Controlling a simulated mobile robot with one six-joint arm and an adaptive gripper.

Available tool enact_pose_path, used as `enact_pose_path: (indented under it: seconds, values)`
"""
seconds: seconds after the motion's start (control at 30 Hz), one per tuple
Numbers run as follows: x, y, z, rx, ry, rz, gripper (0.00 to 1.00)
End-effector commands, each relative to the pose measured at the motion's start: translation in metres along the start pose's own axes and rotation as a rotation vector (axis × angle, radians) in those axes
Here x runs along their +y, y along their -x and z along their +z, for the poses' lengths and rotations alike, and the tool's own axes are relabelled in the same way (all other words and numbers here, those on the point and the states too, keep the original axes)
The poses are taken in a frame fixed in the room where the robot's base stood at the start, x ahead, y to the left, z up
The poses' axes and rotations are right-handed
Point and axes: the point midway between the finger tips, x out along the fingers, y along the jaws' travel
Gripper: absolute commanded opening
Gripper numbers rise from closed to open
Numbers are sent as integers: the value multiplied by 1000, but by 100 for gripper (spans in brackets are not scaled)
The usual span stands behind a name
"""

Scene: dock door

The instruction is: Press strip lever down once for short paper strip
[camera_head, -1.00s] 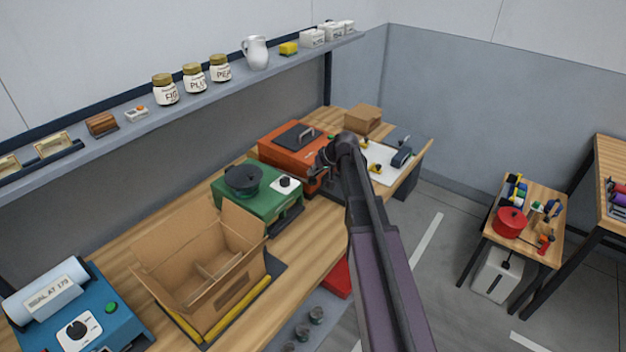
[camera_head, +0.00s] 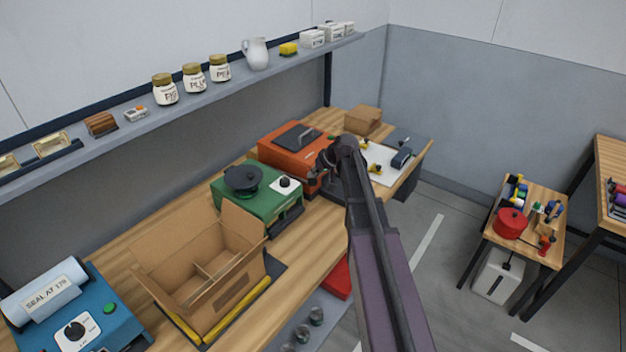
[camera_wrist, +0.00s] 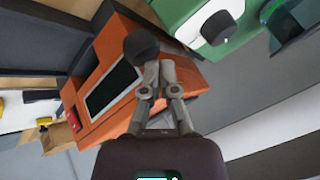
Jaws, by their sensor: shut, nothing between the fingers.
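The orange machine (camera_head: 274,148) stands on the workbench, with a dark plate and a grey handle-like bar (camera_head: 306,132) on top. In the wrist view the orange machine (camera_wrist: 105,55) shows a dark panel (camera_wrist: 112,92) and a round dark knob (camera_wrist: 142,47), which looks like the end of a lever. My gripper (camera_head: 322,168) is at the front right of the machine. In the wrist view my gripper (camera_wrist: 163,66) is shut and empty, its fingertips right beside the knob. I cannot tell whether they touch it. No paper strip is seen.
A green machine (camera_head: 258,203) with a black round top stands left of the orange one. An open cardboard box (camera_head: 165,265) and a blue sealing machine (camera_head: 105,325) are nearer. A small carton (camera_head: 363,121) and a white board (camera_head: 382,172) lie beyond. A shelf runs above.

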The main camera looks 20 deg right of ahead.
Motion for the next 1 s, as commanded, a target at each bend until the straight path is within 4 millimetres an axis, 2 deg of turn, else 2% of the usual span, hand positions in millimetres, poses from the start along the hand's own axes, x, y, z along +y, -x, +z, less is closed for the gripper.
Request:
enact_pose_path:
  seconds: [1.0]
  values:
    - [5, -6, 5, 0, 0, 0, 0]
